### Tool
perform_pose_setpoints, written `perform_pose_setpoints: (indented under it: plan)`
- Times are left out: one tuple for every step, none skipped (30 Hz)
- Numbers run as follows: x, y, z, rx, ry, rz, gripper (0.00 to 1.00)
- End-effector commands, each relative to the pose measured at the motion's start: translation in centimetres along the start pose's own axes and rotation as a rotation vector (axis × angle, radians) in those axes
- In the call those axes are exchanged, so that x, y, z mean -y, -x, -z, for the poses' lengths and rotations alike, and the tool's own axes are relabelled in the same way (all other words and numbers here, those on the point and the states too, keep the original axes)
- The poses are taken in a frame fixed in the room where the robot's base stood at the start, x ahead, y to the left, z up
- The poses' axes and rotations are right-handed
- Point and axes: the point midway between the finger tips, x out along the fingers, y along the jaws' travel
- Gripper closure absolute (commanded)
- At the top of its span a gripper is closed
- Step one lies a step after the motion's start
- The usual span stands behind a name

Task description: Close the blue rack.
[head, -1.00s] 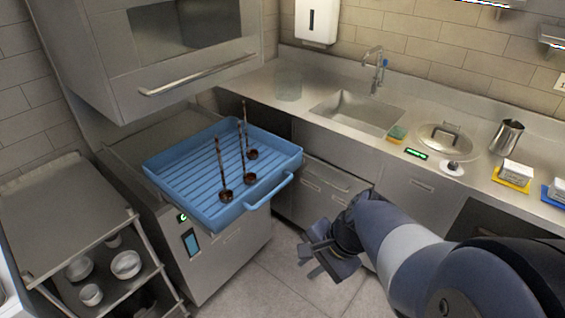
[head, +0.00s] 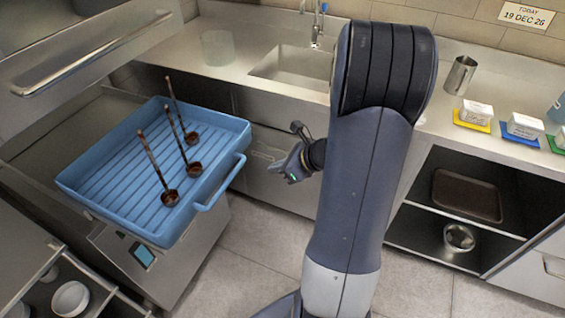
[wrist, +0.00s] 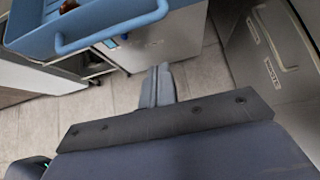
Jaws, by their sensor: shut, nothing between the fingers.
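The blue rack (head: 110,185) is a ribbed tray pulled out of the steel dishwasher under the raised hood, in the head view. Its blue handle (head: 221,184) is on the side facing my arm. Several brown ladles (head: 171,197) stand or lean in it. My gripper (head: 291,165) is shut and empty, to the right of the handle and apart from it. In the wrist view, my gripper's closed fingers (wrist: 158,85) point toward the floor below the rack's handle (wrist: 110,32).
The steel counter with the sink (head: 292,68) runs along the back. The raised dishwasher hood (head: 75,40) is above the rack at left. A shelf trolley with bowls (head: 70,299) is at lower left. Clear floor (head: 265,240) lies between the rack and my arm.

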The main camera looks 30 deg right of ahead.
Motion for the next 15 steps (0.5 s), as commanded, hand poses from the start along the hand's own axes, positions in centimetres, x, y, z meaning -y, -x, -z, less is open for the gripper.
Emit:
perform_pose_setpoints:
  plan:
    - [-0.1, -1.3, 0.0, 0.0, 0.001, -0.008, 1.0]
    - [-0.1, -2.0, 0.0, 0.0, 0.001, -0.006, 1.0]
    - [-0.2, -2.9, 0.0, -0.001, 0.001, -0.007, 1.0]
    - [-0.1, -3.5, 0.0, -0.001, 0.002, -0.006, 1.0]
    - [-0.1, -4.1, 0.0, -0.001, 0.001, -0.006, 1.0]
    - [-0.1, -4.8, 0.0, -0.001, 0.002, -0.006, 1.0]
    - [-0.1, -5.3, -0.1, -0.001, 0.003, -0.005, 1.0]
    - [-0.1, -5.3, -0.9, -0.001, 0.006, -0.004, 1.0]
    - [-0.1, -5.6, -1.4, 0.0, 0.006, -0.003, 1.0]
    - [-0.1, -5.9, -1.7, 0.001, 0.006, -0.003, 1.0]
    - [-0.1, -6.1, -2.0, 0.001, 0.005, -0.003, 1.0]
    - [-0.1, -6.4, -2.3, 0.0, 0.005, -0.003, 1.0]
    - [-0.1, -6.6, -2.5, -0.001, 0.005, -0.003, 1.0]
    - [-0.1, -6.8, -2.6, -0.001, 0.005, -0.002, 1.0]
    - [0.0, -6.9, -2.8, -0.001, 0.004, -0.001, 1.0]
